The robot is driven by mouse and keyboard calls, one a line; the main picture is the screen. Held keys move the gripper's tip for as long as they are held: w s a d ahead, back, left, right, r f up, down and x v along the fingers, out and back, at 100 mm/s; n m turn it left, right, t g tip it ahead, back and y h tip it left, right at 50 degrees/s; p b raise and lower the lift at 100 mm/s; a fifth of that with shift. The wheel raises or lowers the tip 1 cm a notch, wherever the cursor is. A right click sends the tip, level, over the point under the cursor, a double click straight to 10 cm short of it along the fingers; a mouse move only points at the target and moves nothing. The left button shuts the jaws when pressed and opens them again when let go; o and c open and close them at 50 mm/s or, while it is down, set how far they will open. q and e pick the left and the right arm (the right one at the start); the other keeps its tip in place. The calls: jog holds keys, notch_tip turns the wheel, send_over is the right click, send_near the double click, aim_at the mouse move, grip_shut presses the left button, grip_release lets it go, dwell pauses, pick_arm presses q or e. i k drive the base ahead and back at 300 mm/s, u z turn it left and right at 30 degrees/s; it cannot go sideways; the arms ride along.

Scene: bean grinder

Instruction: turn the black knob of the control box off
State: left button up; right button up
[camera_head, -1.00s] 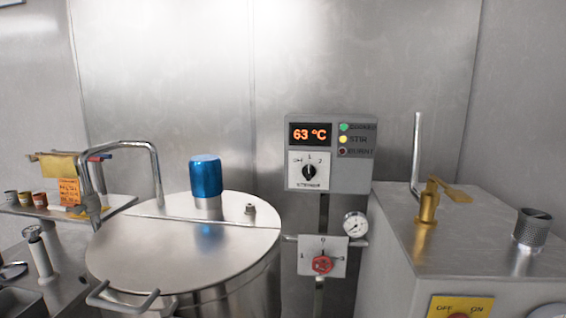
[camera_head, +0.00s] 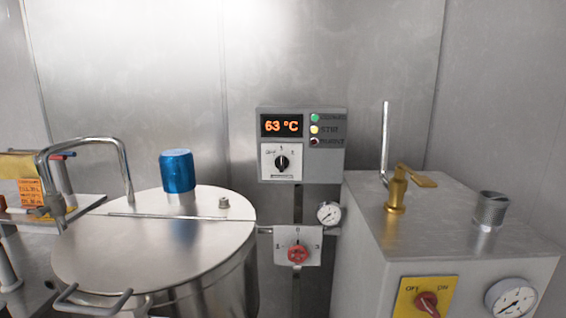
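The grey control box (camera_head: 333,165) is mounted on the metal wall just right of the picture's middle. Its orange display (camera_head: 282,125) reads 63 °C. The black knob (camera_head: 282,162) sits on a white plate below the display, its pointer standing about upright; the markings around it are too small to read surely. Green and yellow lamps (camera_head: 314,130) beside the display look bright, and the red one below looks dark. Neither of my grippers is in view.
A steel kettle (camera_head: 150,250) with a blue cap (camera_head: 178,171) stands at the left. A red valve knob (camera_head: 298,254) and a small gauge (camera_head: 329,214) are below the box. A metal cabinet (camera_head: 450,250) with a brass tap (camera_head: 397,190) stands at the right. Space before the box looks clear.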

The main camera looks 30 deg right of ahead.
aim_at(281, 162)
jog(key=k, duration=1.3)
jog(key=z, duration=0.9)
jog(key=i, duration=1.35)
jog(key=u, duration=0.5)
